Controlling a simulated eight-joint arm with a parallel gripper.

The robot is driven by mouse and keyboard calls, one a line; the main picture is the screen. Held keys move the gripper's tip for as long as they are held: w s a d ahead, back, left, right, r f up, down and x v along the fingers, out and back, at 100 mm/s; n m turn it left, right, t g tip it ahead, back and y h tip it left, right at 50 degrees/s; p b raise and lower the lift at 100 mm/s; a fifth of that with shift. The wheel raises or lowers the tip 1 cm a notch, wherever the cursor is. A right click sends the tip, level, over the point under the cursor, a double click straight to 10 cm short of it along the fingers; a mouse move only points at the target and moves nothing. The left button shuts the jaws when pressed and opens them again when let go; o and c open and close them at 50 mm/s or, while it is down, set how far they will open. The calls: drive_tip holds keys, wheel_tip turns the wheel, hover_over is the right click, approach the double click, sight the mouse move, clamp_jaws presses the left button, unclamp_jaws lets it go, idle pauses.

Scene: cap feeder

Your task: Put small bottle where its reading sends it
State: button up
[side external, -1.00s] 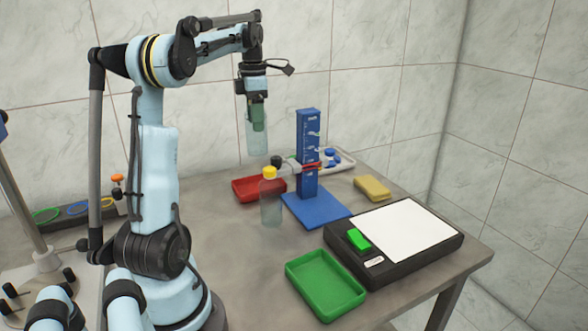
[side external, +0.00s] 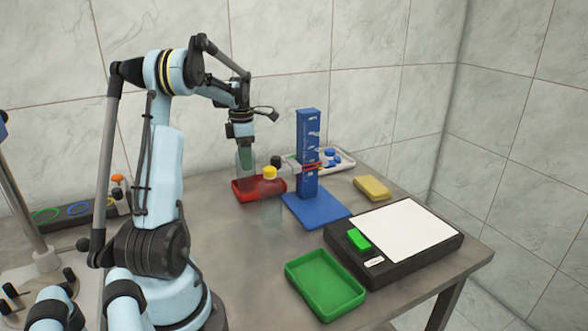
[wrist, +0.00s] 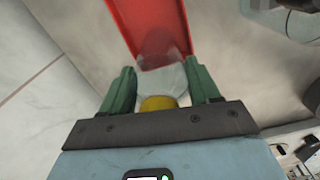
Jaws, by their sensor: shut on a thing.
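The small bottle (side external: 240,166) is clear, with a yellow cap (wrist: 158,103) that shows between my fingers in the wrist view. My gripper (side external: 247,160) is shut on it, with a green finger on each side, and holds it upright over the left part of the red tray (side external: 243,195). The red tray (wrist: 124,18) also lies beyond the bottle's base in the wrist view. I cannot tell whether the base touches the tray floor. The green tray (side external: 325,287) at the front is empty.
Another clear bottle with a yellow cap (side external: 270,173) stands just in front of the red tray. A blue gauge post (side external: 308,145) on a blue base stands to its right.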

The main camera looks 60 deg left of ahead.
drive_tip(key=shift+f, duration=0.7)
drive_tip(key=shift+f, duration=0.1)
drive_tip(key=o, duration=1.4)
wheel_tip(320, 180, up, 12)
drive_tip(key=shift+r, duration=0.15)
